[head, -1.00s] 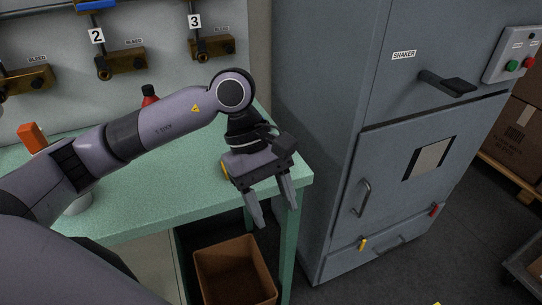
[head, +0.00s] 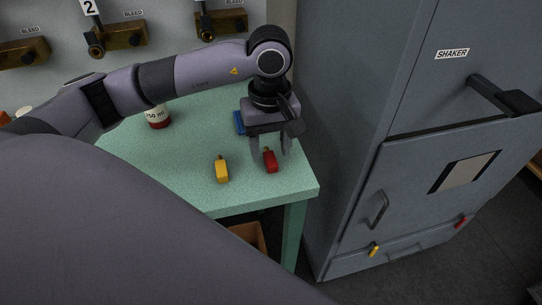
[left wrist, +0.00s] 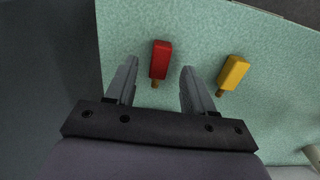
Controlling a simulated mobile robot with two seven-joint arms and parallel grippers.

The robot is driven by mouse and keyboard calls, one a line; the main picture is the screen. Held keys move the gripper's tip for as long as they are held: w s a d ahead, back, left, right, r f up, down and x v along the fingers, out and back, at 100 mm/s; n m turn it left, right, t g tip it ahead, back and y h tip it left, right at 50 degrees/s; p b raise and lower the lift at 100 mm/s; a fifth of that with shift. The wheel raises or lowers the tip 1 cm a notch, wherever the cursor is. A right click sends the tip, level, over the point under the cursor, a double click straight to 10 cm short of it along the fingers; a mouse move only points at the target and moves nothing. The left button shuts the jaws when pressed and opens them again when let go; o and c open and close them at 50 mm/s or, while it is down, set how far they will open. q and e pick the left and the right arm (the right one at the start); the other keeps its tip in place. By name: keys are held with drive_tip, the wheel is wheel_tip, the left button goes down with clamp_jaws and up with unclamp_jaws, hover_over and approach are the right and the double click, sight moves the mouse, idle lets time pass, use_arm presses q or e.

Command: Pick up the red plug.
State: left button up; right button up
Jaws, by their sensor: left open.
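The red plug (head: 270,160) lies on the green table near its right front corner. My left gripper (head: 270,151) is open just above and behind it in the head view. In the left wrist view the red plug (left wrist: 160,60) lies between the lines of the two open fingers (left wrist: 158,75), a little beyond their tips, with its brass end toward the gripper. Nothing is held. I cannot tell the exact height of the fingers over the table. My right gripper is not in view.
A yellow plug (head: 222,169) lies left of the red one. A blue object (head: 240,123) and a red-and-white bottle (head: 158,116) stand farther back. The grey shaker cabinet (head: 360,150) is right of the table (head: 190,150). A brown box (head: 247,236) is below.

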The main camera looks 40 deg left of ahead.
use_arm(q)
wheel_tip(320, 180, down, 2)
drive_tip(key=shift+c, duration=0.3)
clamp_jaws()
drive_tip(key=shift+r, duration=0.1)
